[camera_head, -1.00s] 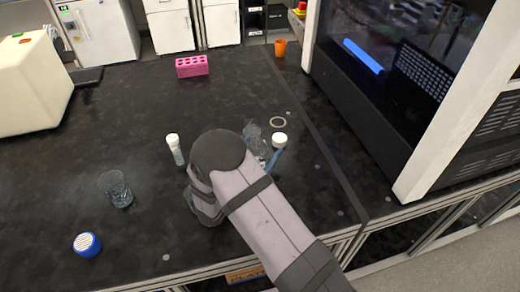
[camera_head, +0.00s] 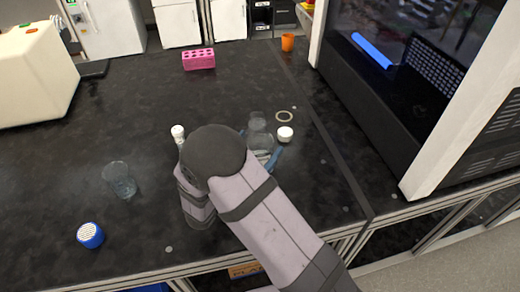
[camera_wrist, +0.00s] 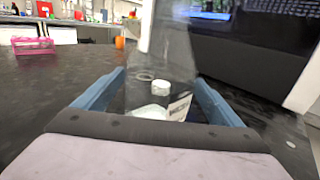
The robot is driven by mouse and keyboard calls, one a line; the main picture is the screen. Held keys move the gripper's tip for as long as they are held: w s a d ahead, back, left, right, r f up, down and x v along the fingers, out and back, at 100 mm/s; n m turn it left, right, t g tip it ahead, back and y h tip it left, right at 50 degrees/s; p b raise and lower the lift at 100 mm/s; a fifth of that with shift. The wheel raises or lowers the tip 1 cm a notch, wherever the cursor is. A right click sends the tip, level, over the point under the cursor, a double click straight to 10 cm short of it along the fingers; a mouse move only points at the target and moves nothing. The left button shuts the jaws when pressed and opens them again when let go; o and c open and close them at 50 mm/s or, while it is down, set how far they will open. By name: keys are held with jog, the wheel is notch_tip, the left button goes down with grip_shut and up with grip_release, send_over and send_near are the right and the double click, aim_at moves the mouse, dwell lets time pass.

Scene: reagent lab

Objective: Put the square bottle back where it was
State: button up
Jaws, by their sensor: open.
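A clear bottle (camera_wrist: 172,55) with a narrow neck and a wider body stands upright between my open fingers in the wrist view. A white label shows low on its body. In the head view the clear bottle (camera_head: 257,124) is partly hidden behind my arm. My gripper (camera_wrist: 160,80) has its blue fingers open on either side of it; I cannot tell whether they touch the glass. My gripper (camera_head: 259,147) is mostly hidden by my wrist in the head view. The bottle's base is not clearly visible.
A white-capped container (camera_head: 285,133) and a flat ring (camera_head: 284,116) lie close by. A white-capped vial (camera_head: 178,133), a clear beaker (camera_head: 119,180) and a blue round object (camera_head: 90,235) are left. A pink rack (camera_head: 198,59) and an orange cup (camera_head: 288,42) stand farther back.

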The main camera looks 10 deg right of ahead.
aim_at(256, 136)
jog(key=shift+r, duration=2.15)
jog(key=shift+r, duration=0.15)
jog(key=s+a+r+m+g+h+p, duration=0.1)
jog(key=s+a+r+m+g+p, duration=0.15)
jog(key=s+r+m, duration=0.55)
jog(key=s+d+f+m+g+y+p, duration=0.2)
jog(key=s+d+f+m+g+y, duration=0.1)
jog(key=s+d+f+m+g, duration=0.5)
jog(key=s+a+f+m+g+y+p, duration=0.2)
jog(key=s+a+m+y+p, duration=0.1)
jog(key=s+m+y, duration=0.5)
jog(key=a+m+y, duration=0.1)
jog(key=m+y, duration=0.1)
jog(key=m, duration=0.1)
jog(key=shift+y, duration=0.4)
